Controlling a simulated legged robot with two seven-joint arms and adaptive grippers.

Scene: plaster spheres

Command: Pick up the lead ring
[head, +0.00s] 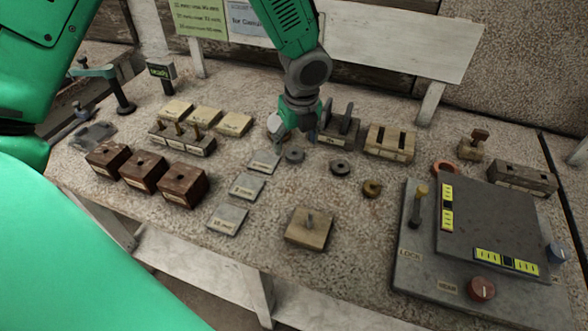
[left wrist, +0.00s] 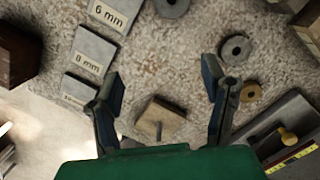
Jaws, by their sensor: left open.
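Two dark grey washer-like rings lie flat on the speckled table, and I cannot tell for sure which is lead. One grey ring (head: 294,155) is just below my left gripper (head: 302,132) in the head view; the other grey ring (head: 340,167) lies to its right. In the left wrist view, a grey ring (left wrist: 235,49) lies right of the open fingers, and part of another grey ring (left wrist: 172,6) shows at the top edge. My left gripper (left wrist: 161,75) is open and empty, above the table. A smaller brass ring (head: 372,188) and an orange ring (head: 443,170) lie further right.
Labelled plates (head: 247,186) lie left of the rings, with dark wooden blocks (head: 143,171) beyond. A wooden block with a peg (head: 309,228) stands in front. A slotted block (head: 390,142) is behind, and a panel (head: 490,225) with knobs is at right. Bare table surrounds the rings.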

